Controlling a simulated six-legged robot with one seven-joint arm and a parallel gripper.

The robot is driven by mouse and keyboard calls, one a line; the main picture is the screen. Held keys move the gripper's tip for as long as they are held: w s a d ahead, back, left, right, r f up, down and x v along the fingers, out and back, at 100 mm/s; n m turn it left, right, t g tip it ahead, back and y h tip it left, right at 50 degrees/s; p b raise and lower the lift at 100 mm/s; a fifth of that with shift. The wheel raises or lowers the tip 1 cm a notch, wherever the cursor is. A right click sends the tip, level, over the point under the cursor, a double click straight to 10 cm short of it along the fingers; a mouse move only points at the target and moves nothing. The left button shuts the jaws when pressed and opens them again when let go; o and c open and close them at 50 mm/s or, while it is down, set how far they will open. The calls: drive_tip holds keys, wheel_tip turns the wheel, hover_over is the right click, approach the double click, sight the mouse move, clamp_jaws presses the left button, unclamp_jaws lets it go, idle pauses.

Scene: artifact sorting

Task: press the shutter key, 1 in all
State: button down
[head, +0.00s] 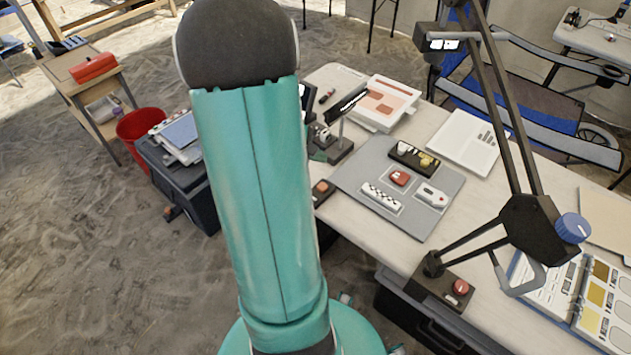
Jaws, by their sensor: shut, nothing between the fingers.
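A dark box with a round red button (460,287) sits at the foot of a black jointed stand near the table's front edge. A smaller dark box with an orange button (321,187) lies at the table's left edge, beside the grey mat. No label can be read on either, so I cannot tell which is the shutter key. The stand carries a camera-like head (445,42) above the table. My teal arm rises through the left middle of the view, clear of both buttons in the picture. My gripper is not visible; the arm may hide it.
The grey mat (345,180) holds a red piece (399,178), a checkered scale bar (381,197), a white device (431,195) and a black tray (414,157). An open swatch binder (570,290) lies right. A red bucket (140,128) stands left on sand.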

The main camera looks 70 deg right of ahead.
sight(319, 187)
drive_tip(key=shift+s+f, duration=0.1)
drive_tip(key=shift+f, duration=0.1)
drive_tip(key=shift+f, duration=4.3)
drive_tip(key=shift+f, duration=0.15)
drive_tip(key=shift+f, duration=0.25)
drive_tip(key=shift+f, duration=0.45)
drive_tip(key=shift+r, duration=0.9)
drive_tip(key=shift+r, duration=2.5)
